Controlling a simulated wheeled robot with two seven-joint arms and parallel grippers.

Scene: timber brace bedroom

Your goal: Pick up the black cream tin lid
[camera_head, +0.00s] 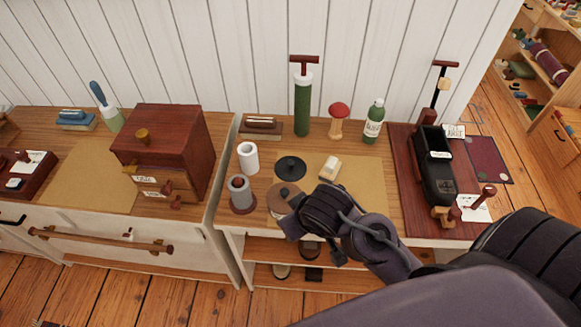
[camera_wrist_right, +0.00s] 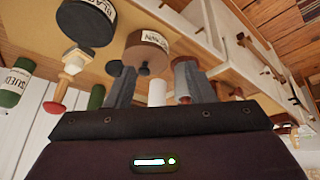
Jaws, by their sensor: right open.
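The black cream tin lid appears to be the flat black disc with a small knob (camera_head: 290,167) on the tan mat; a small dark shape between the tins in the right wrist view may be its knob. A black tin (camera_wrist_right: 88,22) with a partly visible label shows in the wrist view; in the head view my right arm seems to hide it. A brown tin (camera_head: 283,194) with a knob stands at the mat's front, also in the wrist view (camera_wrist_right: 148,50).
A white roll (camera_head: 248,158) and a grey roll (camera_head: 241,195) stand left of the mat (camera_head: 362,182).

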